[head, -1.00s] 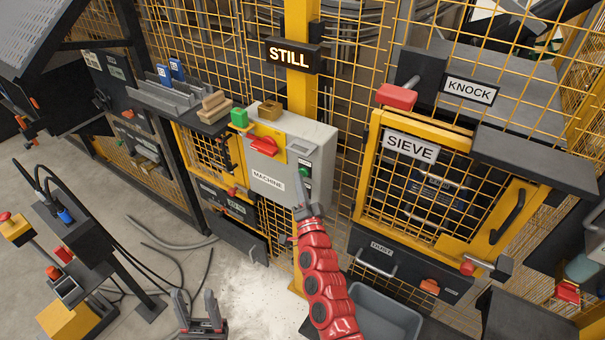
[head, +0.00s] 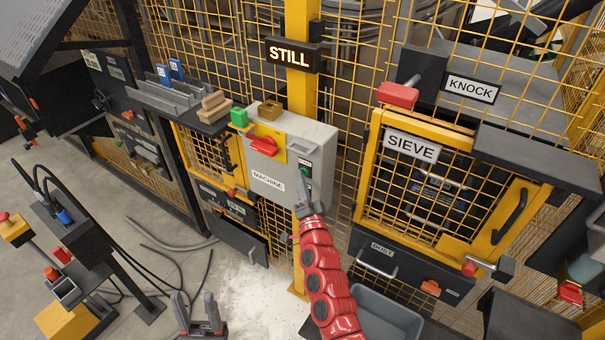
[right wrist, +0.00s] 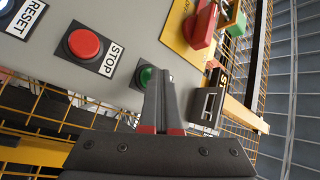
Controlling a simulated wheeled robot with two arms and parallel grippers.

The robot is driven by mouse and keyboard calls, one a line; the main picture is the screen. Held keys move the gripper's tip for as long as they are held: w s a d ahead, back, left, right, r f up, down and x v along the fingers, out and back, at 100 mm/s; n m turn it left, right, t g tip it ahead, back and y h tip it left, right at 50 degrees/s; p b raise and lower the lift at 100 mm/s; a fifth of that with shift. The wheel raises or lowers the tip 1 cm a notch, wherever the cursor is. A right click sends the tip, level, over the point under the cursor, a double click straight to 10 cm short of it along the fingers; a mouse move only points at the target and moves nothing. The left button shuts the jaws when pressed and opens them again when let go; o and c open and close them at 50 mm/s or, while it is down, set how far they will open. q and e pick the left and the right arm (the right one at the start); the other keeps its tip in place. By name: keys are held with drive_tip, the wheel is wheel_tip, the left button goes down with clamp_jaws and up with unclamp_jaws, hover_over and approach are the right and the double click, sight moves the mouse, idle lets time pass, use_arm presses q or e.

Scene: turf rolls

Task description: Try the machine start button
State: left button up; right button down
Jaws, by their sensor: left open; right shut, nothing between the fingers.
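The grey machine box (head: 312,140), labelled MACHINE, hangs on the yellow fence post. In the head view the right gripper (head: 301,174) is in front of the button panel. A label beside the green button is mostly hidden by the fingers. My left gripper (head: 194,297) is open and empty, low at the bottom of the head view.
A red STOP button (right wrist: 84,43) sits beside the green one, with a RESET label (right wrist: 25,17) further left. A red switch handle (head: 263,146) is on the box front. A lit sign (head: 292,55) above reads STILL. The caged SIEVE door (head: 440,190) stands to the right.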

drive_tip(key=shift+s+a, duration=0.45)
drive_tip(key=shift+s, duration=0.2)
drive_tip(key=s+a+p, duration=0.1)
drive_tip(key=s, duration=0.1)
drive_tip(key=s+a, duration=0.2)
drive_tip(key=shift+p, duration=0.35)
idle(0.7)
